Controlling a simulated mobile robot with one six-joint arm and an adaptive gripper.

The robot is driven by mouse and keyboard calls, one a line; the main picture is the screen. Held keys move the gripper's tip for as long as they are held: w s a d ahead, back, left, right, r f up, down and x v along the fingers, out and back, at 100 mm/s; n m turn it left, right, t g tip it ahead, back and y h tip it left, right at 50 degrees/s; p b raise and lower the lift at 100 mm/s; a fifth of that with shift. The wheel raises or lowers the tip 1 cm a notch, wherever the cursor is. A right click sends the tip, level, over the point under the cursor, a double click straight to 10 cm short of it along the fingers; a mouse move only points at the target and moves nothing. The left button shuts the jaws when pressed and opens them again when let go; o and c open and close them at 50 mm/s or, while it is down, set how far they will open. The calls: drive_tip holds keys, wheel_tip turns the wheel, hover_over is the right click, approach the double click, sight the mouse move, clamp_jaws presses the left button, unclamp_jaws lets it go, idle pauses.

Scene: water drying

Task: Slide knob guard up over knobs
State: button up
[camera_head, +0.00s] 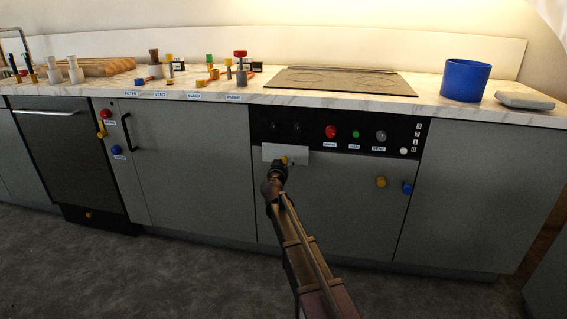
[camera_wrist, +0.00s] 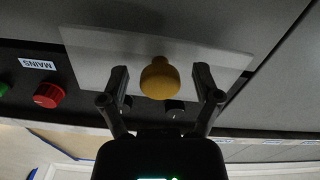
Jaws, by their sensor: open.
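The knob guard (camera_head: 299,153) is a flat pale plate low on the left part of the black control panel. It also shows in the wrist view (camera_wrist: 90,52). A round yellow knob (camera_wrist: 160,79) sticks out from it. Two dark knobs (camera_head: 297,127) sit on the panel just above the guard in the head view, uncovered. In the wrist view they lie below the plate, partly behind my fingers. My gripper (camera_wrist: 161,72) is open, with one finger on each side of the yellow knob and gaps between. In the head view my gripper (camera_head: 279,167) is at the guard.
Right of the dark knobs, the panel has a red knob (camera_head: 331,131), a green button (camera_head: 355,134) and a grey knob (camera_head: 381,136). Yellow (camera_head: 381,182) and blue (camera_head: 407,188) knobs are on the cabinet front below. The marble counter (camera_head: 230,99) overhangs the panel.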

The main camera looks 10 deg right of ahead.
sight(283, 157)
clamp_jaws()
wheel_tip(283, 157, up, 10)
drive_tip(key=p, duration=1)
drive_tip(key=shift+w, duration=0.1)
unclamp_jaws()
idle(0.5)
drive_tip(key=v, duration=1.2)
